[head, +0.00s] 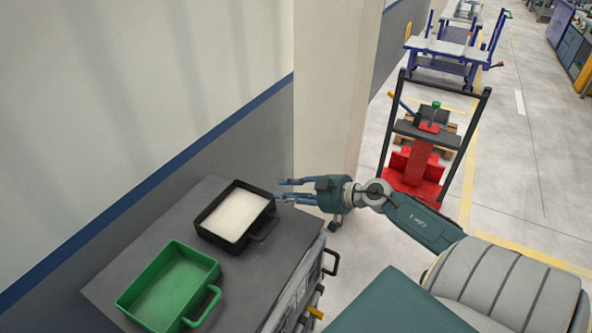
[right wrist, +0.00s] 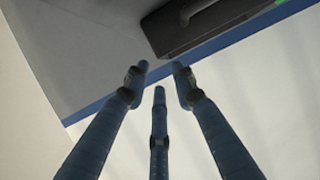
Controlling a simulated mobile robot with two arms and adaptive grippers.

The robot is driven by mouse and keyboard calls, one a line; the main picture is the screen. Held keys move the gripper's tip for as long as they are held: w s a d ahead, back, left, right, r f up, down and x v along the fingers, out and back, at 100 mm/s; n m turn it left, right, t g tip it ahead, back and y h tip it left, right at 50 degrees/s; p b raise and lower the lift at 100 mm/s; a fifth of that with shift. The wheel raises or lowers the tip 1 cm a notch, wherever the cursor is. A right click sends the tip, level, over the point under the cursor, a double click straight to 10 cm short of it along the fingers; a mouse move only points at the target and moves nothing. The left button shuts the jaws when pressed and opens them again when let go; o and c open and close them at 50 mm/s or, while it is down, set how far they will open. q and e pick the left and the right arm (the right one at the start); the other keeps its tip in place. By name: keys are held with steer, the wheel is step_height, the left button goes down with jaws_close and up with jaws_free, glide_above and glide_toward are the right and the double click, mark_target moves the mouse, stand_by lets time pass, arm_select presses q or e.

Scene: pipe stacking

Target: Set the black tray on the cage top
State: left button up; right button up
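The black tray (head: 205,232), with a white inside and a handle on its right side, sits upright on a flat grey top (head: 130,270) by the wall. I cannot tell whether this grey top is the cage top. My right gripper (head: 281,190) reaches in from the right, just right of the tray, with its fingers apart and empty. In the right wrist view the three spread fingers (right wrist: 158,80) point toward the dark side of the black tray (right wrist: 200,28), with a gap between. My left gripper is not in view.
A green tray (head: 170,282) with a handle stands close in front of the black tray. The wall (head: 150,100) runs behind and left. A red stacker (head: 420,160) and a blue trolley (head: 440,55) stand farther back. Floor to the right is open.

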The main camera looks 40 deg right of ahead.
steer(key=shift+v, duration=1.5)
